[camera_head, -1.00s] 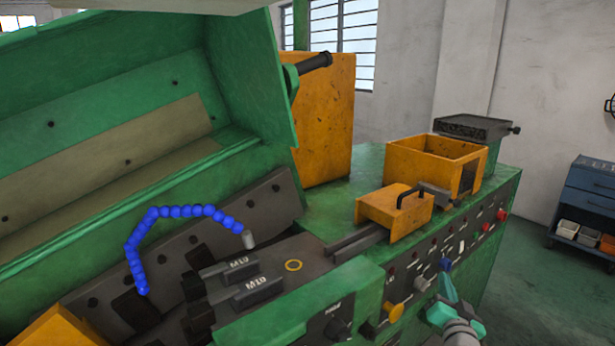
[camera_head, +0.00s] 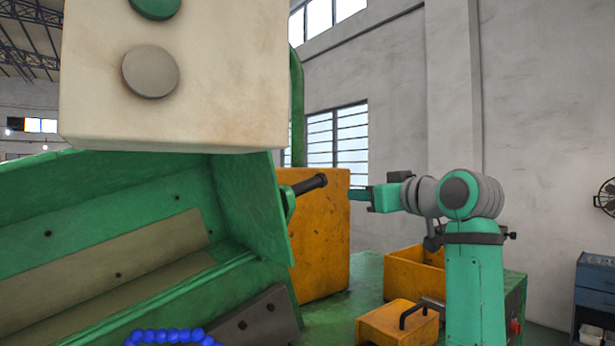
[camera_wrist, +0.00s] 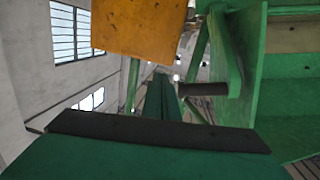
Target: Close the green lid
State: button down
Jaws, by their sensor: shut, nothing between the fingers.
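The green lid (camera_head: 247,205) stands open on the left of the head view, its pale inner panel showing. A black handle (camera_head: 306,185) sticks out to the right from its side. In the wrist view the lid (camera_wrist: 232,70) is at the upper right, with its handle (camera_wrist: 203,89) pointing left. My gripper (camera_head: 353,195) is raised and points left, its tips a short way right of the handle's end. In the wrist view my gripper (camera_wrist: 163,90) is shut and empty, the handle just right of its tips. I cannot tell the gap in depth.
A tall orange box (camera_head: 318,240) stands behind the handle. An open orange bin (camera_head: 403,272) and a smaller orange box (camera_head: 390,325) sit on the green machine at right. A pale control box (camera_head: 210,90) hangs over the upper left. A blue segmented hose (camera_head: 170,336) lies at the bottom.

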jog(key=s+a+r+n+g, duration=0.2)
jog(key=s+a+r+n, duration=0.3)
jog(key=a+r, duration=0.45)
jog(key=m, duration=0.1)
send_over(305, 185)
jog(key=a, duration=0.2)
jog(key=shift+w+f+y, duration=0.15)
jog(key=shift+w+f, duration=0.05)
jog(key=shift+f, duration=0.25)
jog(key=shift+w+f+y, duration=0.15)
jog(key=shift+f, duration=0.3)
jog(key=shift+s+d+f, duration=0.2)
jog(key=shift+d+f, duration=0.5)
jog(key=shift+f, duration=0.35)
jog(key=shift+s+d+f, duration=0.25)
jog(key=shift+f, duration=0.35)
